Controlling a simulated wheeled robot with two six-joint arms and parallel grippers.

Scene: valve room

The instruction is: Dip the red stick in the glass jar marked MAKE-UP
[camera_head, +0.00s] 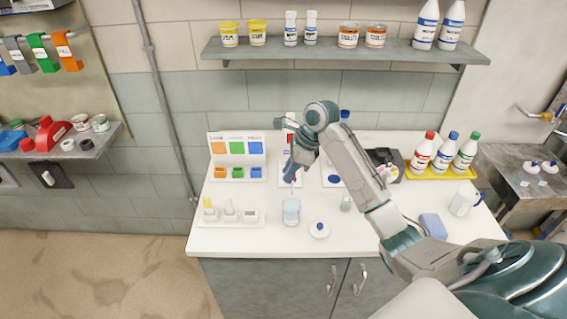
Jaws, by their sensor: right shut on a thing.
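A clear glass jar (291,212) with pale blue liquid stands near the front of the white counter. Any writing on it is too small to read. My right gripper (291,176) points down above and slightly behind the jar. It is shut on a thin stick; only a small reddish bit shows at the jaws, and its lower end is hard to make out. I cannot tell whether the stick reaches the jar's mouth. A round white lid with a blue knob (319,230) lies to the right of the jar. My left gripper is not in view.
A white rack (248,219) with strips stands left of the jar. Behind it is a colour chart (237,146). A yellow tray (440,173) holds bottles with red, blue and green caps. A blue sponge (433,226) and a white jug (464,202) stand at right. A shelf (345,52) hangs above.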

